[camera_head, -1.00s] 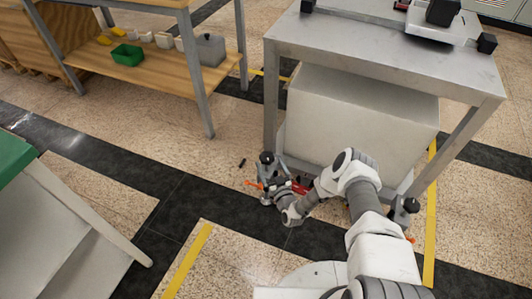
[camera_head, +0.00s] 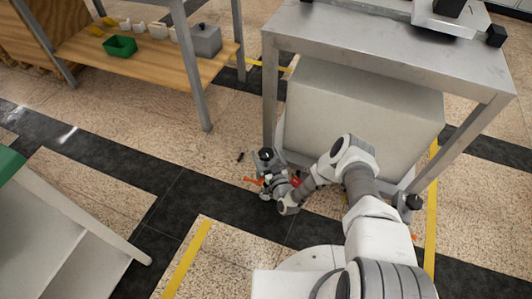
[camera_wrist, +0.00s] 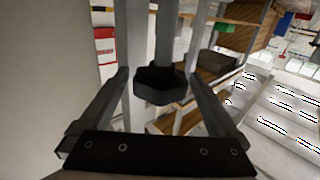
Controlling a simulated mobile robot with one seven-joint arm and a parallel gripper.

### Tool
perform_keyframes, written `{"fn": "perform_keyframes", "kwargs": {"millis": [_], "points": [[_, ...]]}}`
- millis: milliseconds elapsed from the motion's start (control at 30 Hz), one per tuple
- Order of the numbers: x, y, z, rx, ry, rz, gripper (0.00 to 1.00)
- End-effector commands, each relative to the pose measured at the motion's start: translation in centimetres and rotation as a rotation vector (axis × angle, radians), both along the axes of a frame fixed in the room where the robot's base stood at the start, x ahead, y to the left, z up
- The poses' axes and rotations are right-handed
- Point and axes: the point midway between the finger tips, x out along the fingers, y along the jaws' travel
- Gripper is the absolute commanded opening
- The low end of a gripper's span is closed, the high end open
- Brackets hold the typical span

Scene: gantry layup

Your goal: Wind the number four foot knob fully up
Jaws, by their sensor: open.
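A dark, many-sided foot knob (camera_wrist: 160,87) on a grey upright rod fills the middle of the wrist view. My gripper (camera_wrist: 158,77) is open, with one finger on each side of the knob and visible gaps between. In the head view my gripper (camera_head: 270,183) is low by the floor at the bench's near left leg, where a dark round foot part (camera_head: 266,154) shows. No number can be read on the foot, and the fingertips are too small to make out in the head view.
A grey metal bench (camera_head: 390,55) stands over a large pale box (camera_head: 360,110). Another dark foot (camera_head: 413,202) is at its right leg. A wooden shelf (camera_head: 140,60) with a green bin (camera_head: 120,46) stands at the back left.

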Motion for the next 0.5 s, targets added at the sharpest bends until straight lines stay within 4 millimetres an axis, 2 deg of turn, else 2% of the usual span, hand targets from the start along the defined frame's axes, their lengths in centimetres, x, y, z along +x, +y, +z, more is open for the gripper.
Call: {"fn": "perform_keyframes", "kwargs": {"millis": [33, 67, 400, 500], "points": [[0.0, 0.0, 0.0, 0.0, 0.0, 0.0, 0.94], [0.0, 0.0, 0.0, 0.0, 0.0, 0.0, 0.88], [0.01, -0.01, 0.0, 0.0, 0.0, 0.0, 0.27], [0.02, 0.0, 0.01, 0.0, 0.0, 0.0, 0.12]]}}
